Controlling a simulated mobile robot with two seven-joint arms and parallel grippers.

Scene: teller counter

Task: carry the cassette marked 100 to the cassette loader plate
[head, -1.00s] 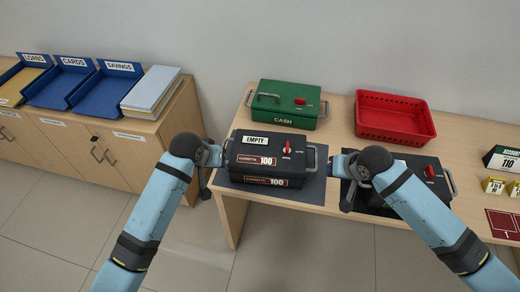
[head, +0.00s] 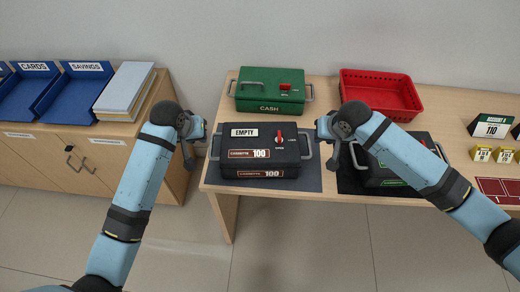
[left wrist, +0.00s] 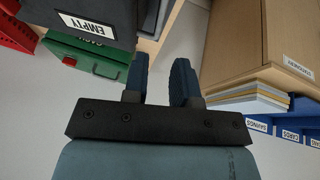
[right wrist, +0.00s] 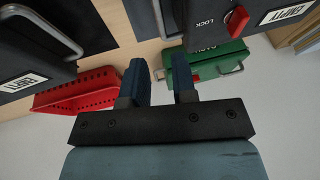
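The black cassette marked 100 (head: 238,142) has an EMPTY label, a red knob and a handle at each end. It rests on a dark grey plate (head: 313,181) at the left of the counter. Its dark body shows in the left wrist view (left wrist: 90,8) and the right wrist view (right wrist: 202,38). My left gripper (head: 203,128) is open and empty, above and left of the left handle. My right gripper (head: 320,127) is open and empty, just above and right of the right handle. No lettering identifies the plate.
A green CASH box (head: 262,88) and red basket (head: 382,105) stand behind. Another black cassette (head: 428,152) sits on a black mat, partly hidden by my right arm. Blue trays (head: 80,97) lie on the left cabinet. Yellow markers (head: 481,154) are far right.

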